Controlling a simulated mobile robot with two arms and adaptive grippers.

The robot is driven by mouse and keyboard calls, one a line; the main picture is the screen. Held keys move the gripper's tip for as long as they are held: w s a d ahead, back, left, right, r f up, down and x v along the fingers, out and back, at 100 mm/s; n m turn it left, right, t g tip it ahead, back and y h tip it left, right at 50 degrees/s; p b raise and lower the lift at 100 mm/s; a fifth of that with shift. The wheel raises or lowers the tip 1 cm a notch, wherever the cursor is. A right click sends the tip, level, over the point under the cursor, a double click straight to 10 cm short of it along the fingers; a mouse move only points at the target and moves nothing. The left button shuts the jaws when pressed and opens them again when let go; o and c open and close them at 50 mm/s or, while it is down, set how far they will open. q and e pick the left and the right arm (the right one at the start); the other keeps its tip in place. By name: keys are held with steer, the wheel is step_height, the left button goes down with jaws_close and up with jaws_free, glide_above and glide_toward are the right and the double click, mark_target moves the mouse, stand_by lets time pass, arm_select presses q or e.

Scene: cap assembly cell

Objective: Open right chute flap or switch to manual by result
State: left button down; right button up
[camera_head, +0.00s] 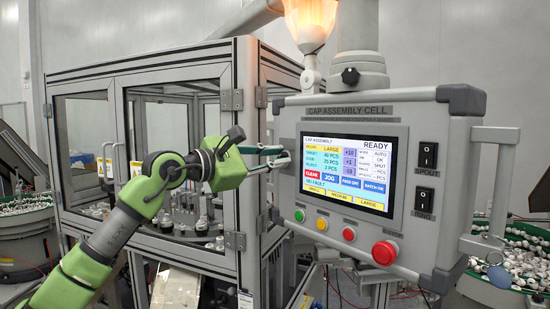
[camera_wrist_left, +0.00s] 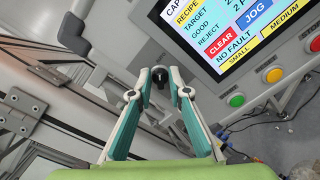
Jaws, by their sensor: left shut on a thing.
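My left gripper (camera_head: 284,156) reaches the left side of the control panel (camera_head: 420,120). In the left wrist view its fingertips (camera_wrist_left: 160,78) are closed around a small black knob (camera_wrist_left: 160,76) on the panel's side. The panel screen (camera_head: 355,168) shows READY, AUTO and NO FAULT, with the recipe LARGE. The rocker switches SPOUT (camera_head: 427,156) and RING (camera_head: 423,202) are on the panel's right. I cannot make out a right chute flap. My right gripper is not in view.
A glazed, metal-framed cell (camera_head: 238,130) stands behind my left arm. Below the screen are green (camera_head: 299,215), yellow (camera_head: 349,234) and large red (camera_head: 384,253) buttons. A feeder bowl with caps (camera_head: 505,270) is at right.

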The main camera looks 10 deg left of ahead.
arm_select(q)
steer(key=shift+n+b, duration=0.45)
steer(key=shift+n, duration=0.35)
steer(key=n+b, duration=0.1)
steer(key=n, duration=0.2)
steer(key=n+b, duration=0.1)
steer(key=n, duration=0.3)
steer(key=shift+w+a, duration=0.1)
steer(key=shift+a, duration=0.05)
steer(key=n+b, duration=0.2)
steer(key=n, duration=0.3)
steer(key=shift+a, duration=0.1)
steer(key=shift+w+n+b, duration=0.1)
steer(key=shift+n+b, duration=0.35)
steer(key=shift+n, duration=1.65)
steer(key=shift+r, duration=0.1)
